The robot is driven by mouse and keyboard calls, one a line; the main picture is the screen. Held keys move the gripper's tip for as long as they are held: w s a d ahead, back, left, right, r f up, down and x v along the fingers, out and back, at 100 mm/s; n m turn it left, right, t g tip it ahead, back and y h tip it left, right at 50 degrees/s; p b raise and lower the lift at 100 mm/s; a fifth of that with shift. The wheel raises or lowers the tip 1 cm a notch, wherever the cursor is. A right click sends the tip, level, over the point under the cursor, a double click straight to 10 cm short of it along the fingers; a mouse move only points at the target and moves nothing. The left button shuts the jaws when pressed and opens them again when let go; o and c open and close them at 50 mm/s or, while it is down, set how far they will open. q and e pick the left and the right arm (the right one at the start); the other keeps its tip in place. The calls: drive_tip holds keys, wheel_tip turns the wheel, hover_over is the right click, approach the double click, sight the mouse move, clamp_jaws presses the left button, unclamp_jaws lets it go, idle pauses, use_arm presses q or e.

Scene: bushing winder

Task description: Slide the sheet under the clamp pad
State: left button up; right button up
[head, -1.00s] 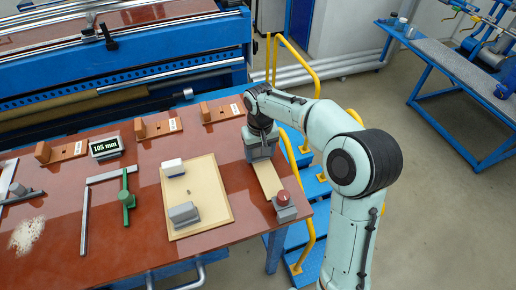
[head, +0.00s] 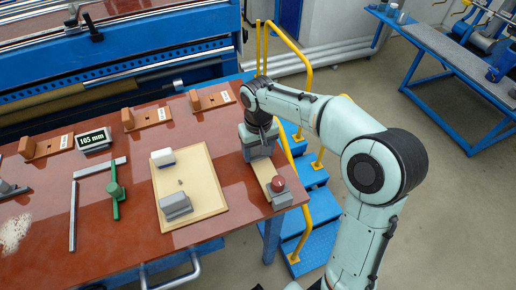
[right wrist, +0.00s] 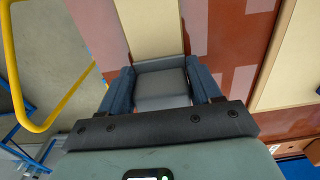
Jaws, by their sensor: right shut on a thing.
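A tan strip (head: 263,171) lies near the right edge of the red-brown table. A grey block with a red knob (head: 278,184) stands at its near end. My right gripper (head: 258,151) is low over the strip's far part. In the right wrist view, the fingers of this gripper (right wrist: 161,82) are shut on the two sides of a grey block (right wrist: 162,88), with the tan strip (right wrist: 150,30) running out beyond it. I cannot tell which piece is the sheet. The underside of the red-knobbed block is hidden. My left gripper is not in view.
Yellow rails (head: 305,75) and blue steps border the table's right side.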

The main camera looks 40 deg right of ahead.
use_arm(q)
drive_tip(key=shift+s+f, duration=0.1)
use_arm(e)
drive_tip(key=shift+f, duration=0.2)
drive_tip(key=o, duration=1.1)
drive_tip(key=shift+r, duration=0.1)
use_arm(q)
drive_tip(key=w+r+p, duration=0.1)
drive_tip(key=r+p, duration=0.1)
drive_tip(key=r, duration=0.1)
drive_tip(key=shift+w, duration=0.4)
use_arm(e)
wheel_tip(320, 180, up, 13)
drive_tip(key=shift+r, duration=0.1)
